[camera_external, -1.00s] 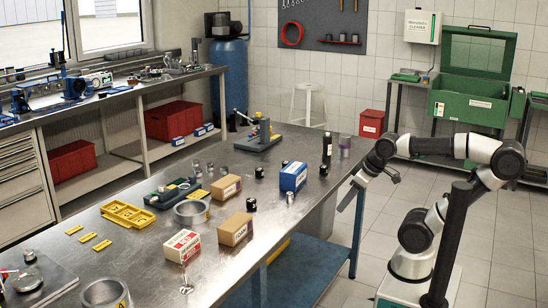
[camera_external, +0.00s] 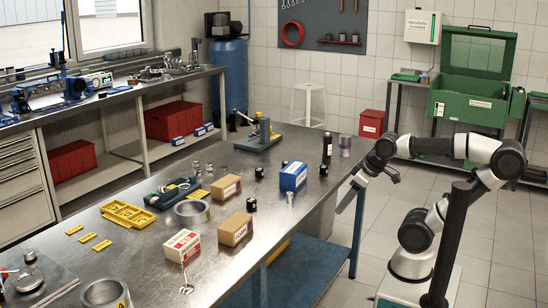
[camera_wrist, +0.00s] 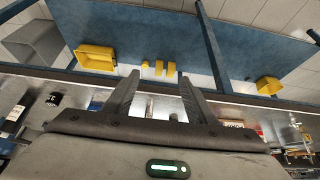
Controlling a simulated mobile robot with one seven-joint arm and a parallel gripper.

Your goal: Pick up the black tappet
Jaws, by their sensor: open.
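Several small black cylinders that could be the black tappet stand on the steel bench in the external view: one near the front edge (camera_external: 251,205), one farther back (camera_external: 259,172), and one near the right edge (camera_external: 323,170). I cannot tell which one is meant. My gripper (camera_wrist: 159,75) is open, with nothing between its two fingers in the wrist view. In the external view my gripper hangs beside the bench's right edge, apart from all of the cylinders.
The steel bench (camera_external: 150,262) also holds a blue box (camera_external: 293,176), cardboard boxes (camera_external: 236,229), a metal ring (camera_external: 191,213), a yellow tray (camera_external: 127,216) and a dark bottle (camera_external: 327,148). The wrist view shows a blue lower shelf (camera_wrist: 225,45) with yellow bins (camera_wrist: 96,57).

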